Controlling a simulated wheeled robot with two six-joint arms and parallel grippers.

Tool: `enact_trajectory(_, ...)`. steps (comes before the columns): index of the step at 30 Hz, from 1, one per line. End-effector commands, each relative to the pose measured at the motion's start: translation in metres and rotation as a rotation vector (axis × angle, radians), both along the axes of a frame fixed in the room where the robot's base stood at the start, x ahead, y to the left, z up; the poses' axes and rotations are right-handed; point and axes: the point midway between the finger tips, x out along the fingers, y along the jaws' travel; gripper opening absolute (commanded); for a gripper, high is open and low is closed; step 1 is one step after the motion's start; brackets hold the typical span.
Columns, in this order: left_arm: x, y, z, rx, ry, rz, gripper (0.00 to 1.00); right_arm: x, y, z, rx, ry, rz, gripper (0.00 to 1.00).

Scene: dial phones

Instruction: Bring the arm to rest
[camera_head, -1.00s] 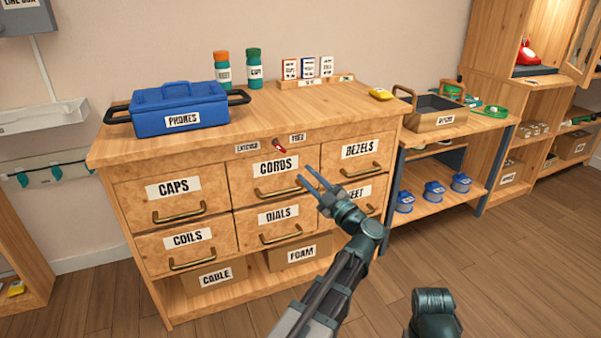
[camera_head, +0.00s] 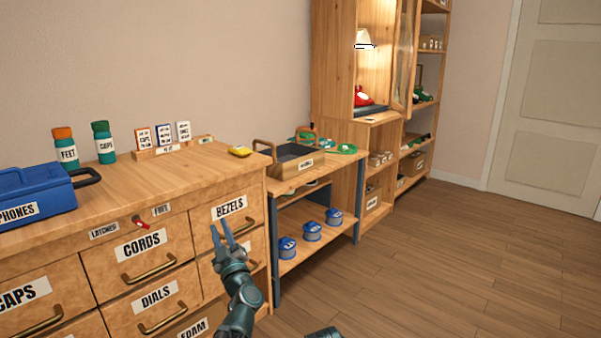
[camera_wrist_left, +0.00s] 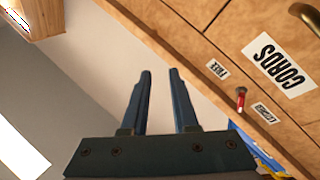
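My left gripper (camera_head: 222,236) is in front of the wooden drawer cabinet (camera_head: 205,275), before the drawers on its right side. In the left wrist view its two blue fingers (camera_wrist_left: 160,80) stand apart with nothing between them. The fingers touch no handle that I can see. A small dark piece of my other arm shows at the bottom edge of the head view. My right gripper is not in view.
The cabinet carries a blue PHONES box (camera_head: 30,197), two bottles and small cards. To its right stand a low shelf unit (camera_head: 320,235) with blue spools and a tall cabinet with a red phone (camera_head: 362,97). Open wooden floor (camera_head: 450,260) lies at the right.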

Motion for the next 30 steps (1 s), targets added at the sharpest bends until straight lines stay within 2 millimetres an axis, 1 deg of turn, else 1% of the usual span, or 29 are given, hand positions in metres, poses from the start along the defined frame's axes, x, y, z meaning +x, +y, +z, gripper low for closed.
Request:
enact_trajectory(1, 0.005, -0.017, -0.006, 0.032, 0.046, -0.09, 0.28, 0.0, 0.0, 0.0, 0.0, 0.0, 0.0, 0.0)
enact_trajectory(3, 0.013, -0.043, -0.019, 0.079, 0.127, -0.22, 0.28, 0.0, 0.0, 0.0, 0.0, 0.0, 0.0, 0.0)
enact_trajectory(5, 0.016, -0.063, -0.035, 0.115, 0.209, -0.325, 0.28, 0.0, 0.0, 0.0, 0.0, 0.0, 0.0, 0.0)
enact_trajectory(7, 0.016, -0.085, -0.058, 0.153, 0.317, -0.436, 0.28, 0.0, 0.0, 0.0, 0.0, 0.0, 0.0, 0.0)
enact_trajectory(8, 0.014, -0.094, -0.069, 0.167, 0.366, -0.48, 0.28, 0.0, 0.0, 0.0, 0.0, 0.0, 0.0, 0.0)
enact_trajectory(9, 0.01, -0.104, -0.084, 0.183, 0.437, -0.536, 0.28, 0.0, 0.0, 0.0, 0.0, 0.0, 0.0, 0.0)
enact_trajectory(11, 0.0, -0.116, -0.11, 0.206, 0.55, -0.61, 0.28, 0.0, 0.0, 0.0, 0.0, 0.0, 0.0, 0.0)
enact_trajectory(12, -0.008, -0.122, -0.127, 0.22, 0.63, -0.654, 0.28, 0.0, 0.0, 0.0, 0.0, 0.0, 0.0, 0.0)
enact_trajectory(13, -0.015, -0.126, -0.14, 0.228, 0.693, -0.684, 0.28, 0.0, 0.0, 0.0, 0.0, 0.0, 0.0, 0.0)
enact_trajectory(14, -0.023, -0.128, -0.154, 0.234, 0.756, -0.711, 0.28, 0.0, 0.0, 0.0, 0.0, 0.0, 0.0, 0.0)
enact_trajectory(15, -0.035, -0.13, -0.171, 0.241, 0.845, -0.742, 0.28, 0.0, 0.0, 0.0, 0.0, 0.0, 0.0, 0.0)
enact_trajectory(17, -0.056, -0.129, -0.197, 0.246, 0.982, -0.779, 0.28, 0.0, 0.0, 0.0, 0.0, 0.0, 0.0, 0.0)
enact_trajectory(18, -0.071, -0.126, -0.213, 0.245, 1.075, -0.797, 0.28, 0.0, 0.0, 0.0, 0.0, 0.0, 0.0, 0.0)
enact_trajectory(20, -0.095, -0.12, -0.234, 0.24, 1.207, -0.812, 0.28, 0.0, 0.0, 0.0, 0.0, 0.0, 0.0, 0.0)
enact_trajectory(21, -0.11, -0.115, -0.245, 0.236, 1.288, -0.817, 0.28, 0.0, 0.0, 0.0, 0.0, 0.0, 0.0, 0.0)
enact_trajectory(24, -0.144, -0.102, -0.266, 0.218, 1.466, -0.809, 0.28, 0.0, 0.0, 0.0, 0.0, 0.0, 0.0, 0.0)
enact_trajectory(27, -0.176, -0.089, -0.279, 0.195, 1.617, -0.789, 0.28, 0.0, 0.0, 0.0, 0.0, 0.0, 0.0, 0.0)
enact_trajectory(30, -0.205, -0.075, -0.287, 0.168, 1.752, -0.759, 0.28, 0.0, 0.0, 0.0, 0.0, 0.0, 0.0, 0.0)
